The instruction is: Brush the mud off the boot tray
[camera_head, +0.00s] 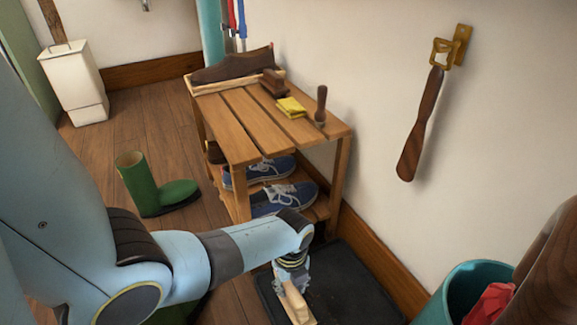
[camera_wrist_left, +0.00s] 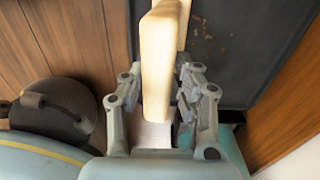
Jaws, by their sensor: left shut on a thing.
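The black boot tray (camera_head: 352,290) lies on the floor in front of the wooden rack, along the wall. My left gripper (camera_head: 291,274) is over the left part of the tray, shut on a pale wooden brush (camera_head: 298,302). In the left wrist view the brush's pale handle (camera_wrist_left: 158,65) stands between the fingers of the left gripper (camera_wrist_left: 158,105). Beside it are small brown mud marks on the dark tray (camera_wrist_left: 235,60). The brush's bristles are hidden, and I cannot tell if they touch the tray. My right gripper is not in view.
The slatted rack (camera_head: 240,125) holds a brown shoe (camera_head: 232,66), a yellow cloth (camera_head: 291,107) and blue sneakers (camera_head: 284,198). A green boot (camera_head: 150,185) stands left. A teal bin (camera_head: 460,290) is at lower right. A shoehorn (camera_head: 420,125) hangs on the wall.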

